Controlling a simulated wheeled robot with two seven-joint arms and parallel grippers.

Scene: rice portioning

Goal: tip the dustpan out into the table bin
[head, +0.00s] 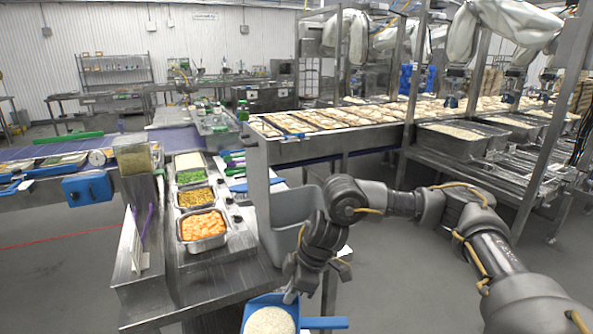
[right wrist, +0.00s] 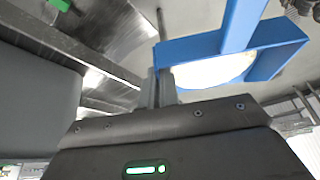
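A blue dustpan (head: 256,303) with a heap of white rice (head: 270,322) in it is at the bottom of the head view, cut off by the frame edge. My right gripper (head: 290,296) is shut on the dustpan's rim. In the right wrist view the fingers (right wrist: 160,88) meet a corner of the blue dustpan (right wrist: 185,50), with the pale rice inside. A grey bin (head: 290,208) stands at the right side of the steel table, beyond the dustpan and partly behind my right arm. My left gripper is not in view.
The steel table (head: 225,268) holds trays of orange pieces (head: 203,225), yellow food (head: 195,197) and greens (head: 190,177). A conveyor (head: 60,155) runs at left. Steel racks (head: 480,170) with trays stand at right. Grey floor lies open at lower right.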

